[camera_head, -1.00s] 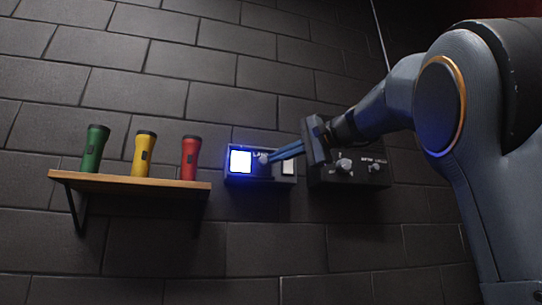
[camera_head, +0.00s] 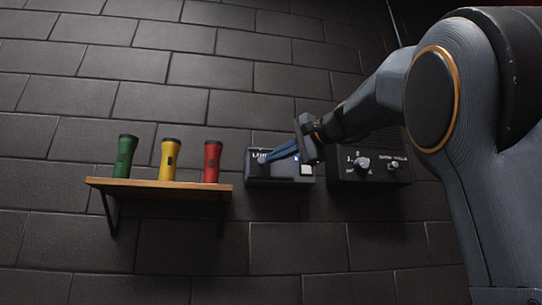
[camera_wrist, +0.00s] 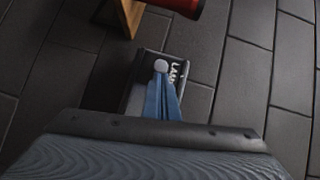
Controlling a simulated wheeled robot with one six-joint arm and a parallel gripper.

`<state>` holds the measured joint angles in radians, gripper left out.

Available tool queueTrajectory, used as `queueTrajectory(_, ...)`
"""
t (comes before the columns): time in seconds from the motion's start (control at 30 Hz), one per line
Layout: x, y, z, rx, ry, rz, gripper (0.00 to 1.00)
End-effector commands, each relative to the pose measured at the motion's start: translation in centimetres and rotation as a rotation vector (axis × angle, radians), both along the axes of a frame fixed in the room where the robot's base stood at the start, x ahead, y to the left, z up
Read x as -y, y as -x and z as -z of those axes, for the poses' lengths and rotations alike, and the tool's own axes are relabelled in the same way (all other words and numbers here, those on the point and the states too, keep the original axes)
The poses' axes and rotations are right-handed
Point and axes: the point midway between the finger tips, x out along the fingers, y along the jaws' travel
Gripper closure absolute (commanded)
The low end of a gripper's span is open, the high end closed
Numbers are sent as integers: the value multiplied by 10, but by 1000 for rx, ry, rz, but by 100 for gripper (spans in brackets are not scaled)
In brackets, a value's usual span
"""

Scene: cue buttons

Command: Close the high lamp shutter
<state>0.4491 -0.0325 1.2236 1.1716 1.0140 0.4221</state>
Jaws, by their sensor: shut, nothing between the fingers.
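The lamp box (camera_head: 283,181) is a dark box on the brick wall, with a label partly hidden by my fingers. Its left part is dark, with no bright window showing. A round grey knob (camera_head: 262,158) sits near its left end; in the wrist view the knob (camera_wrist: 161,66) is at my fingertips. My gripper (camera_head: 269,157) is shut, its blue fingers reaching from the right to the knob; contact looks likely but is hard to tell. The fingers (camera_wrist: 161,88) hide part of the box front. A small blue glow and a pale square (camera_head: 307,170) show at its right.
A second dark box (camera_head: 345,176) with knobs is just right of the lamp box. A wooden shelf (camera_head: 155,188) at left holds a green (camera_head: 125,156), a yellow (camera_head: 169,159) and a red flashlight (camera_head: 212,162). The wall below is clear.

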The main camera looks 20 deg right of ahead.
Motion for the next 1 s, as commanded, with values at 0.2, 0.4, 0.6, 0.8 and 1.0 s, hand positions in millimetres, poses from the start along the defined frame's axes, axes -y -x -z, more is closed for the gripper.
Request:
queueTrajectory(0.2,26,5,-6,1,-2,1,100)
queueTrajectory(0.4,50,36,-8,5,1,0,100)
queueTrajectory(0.6,65,70,-13,4,0,-5,100)
queueTrajectory(0.8,74,90,-16,2,-1,-7,100)
queueTrajectory(1.0,76,96,-17,1,0,-9,100)
